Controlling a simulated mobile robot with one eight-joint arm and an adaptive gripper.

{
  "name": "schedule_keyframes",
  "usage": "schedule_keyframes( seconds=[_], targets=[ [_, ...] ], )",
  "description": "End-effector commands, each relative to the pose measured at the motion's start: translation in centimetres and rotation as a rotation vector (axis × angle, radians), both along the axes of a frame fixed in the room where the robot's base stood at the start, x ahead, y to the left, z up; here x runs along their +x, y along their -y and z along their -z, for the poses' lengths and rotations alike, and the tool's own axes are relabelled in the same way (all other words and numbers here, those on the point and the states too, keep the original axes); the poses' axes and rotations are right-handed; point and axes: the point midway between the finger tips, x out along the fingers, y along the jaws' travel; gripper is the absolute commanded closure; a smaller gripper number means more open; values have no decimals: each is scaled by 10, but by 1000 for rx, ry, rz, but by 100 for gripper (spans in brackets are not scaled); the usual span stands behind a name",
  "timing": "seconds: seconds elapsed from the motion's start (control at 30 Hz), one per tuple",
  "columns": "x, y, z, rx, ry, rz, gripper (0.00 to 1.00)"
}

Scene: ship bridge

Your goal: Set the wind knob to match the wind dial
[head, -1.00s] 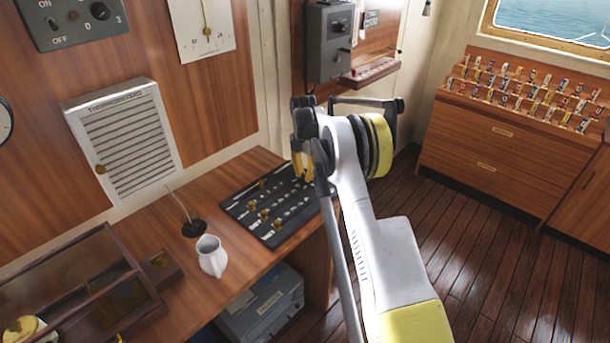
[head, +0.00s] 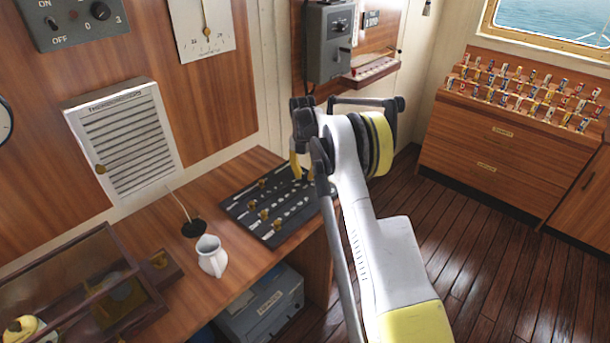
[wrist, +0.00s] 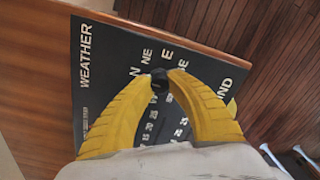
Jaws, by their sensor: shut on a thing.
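The black weather board (head: 245,207) lies on the wooden desk, with brass knobs on slotted scales. In the wrist view the board (wrist: 103,100) shows the word WEATHER and a partly hidden word ending in ND. A small black knob (wrist: 160,82) stands among the letters N, NE, E and SE. My gripper (wrist: 163,78) has its yellow fingers closed around this knob; they hide part of the lettering. In the head view my gripper (head: 301,168) is at the board's right end, and the knob is hidden. I cannot make out a wind dial or its reading.
A white jug (head: 211,257) stands left of the board, beside a wooden rack (head: 75,285). A white gauge plate (head: 202,28) and a louvred white box (head: 124,135) are on the wall. A grey wall box (head: 330,45) is behind my arm.

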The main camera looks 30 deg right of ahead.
Motion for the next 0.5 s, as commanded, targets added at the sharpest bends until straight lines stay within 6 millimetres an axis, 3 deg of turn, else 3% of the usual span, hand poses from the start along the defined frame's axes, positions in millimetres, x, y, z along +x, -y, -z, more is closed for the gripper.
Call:
schedule_keyframes(
  seconds=[0.27, 0.3, 0.37, 0.5],
  targets=[
    [0, -1, 1, 1, -1, -1, 100],
    [0, -1, 1, 1, -1, 0, 72],
    [0, -1, 1, 1, -1, 0, 55],
    [0, 0, 0, 1, -1, 0, 55]
  ],
)
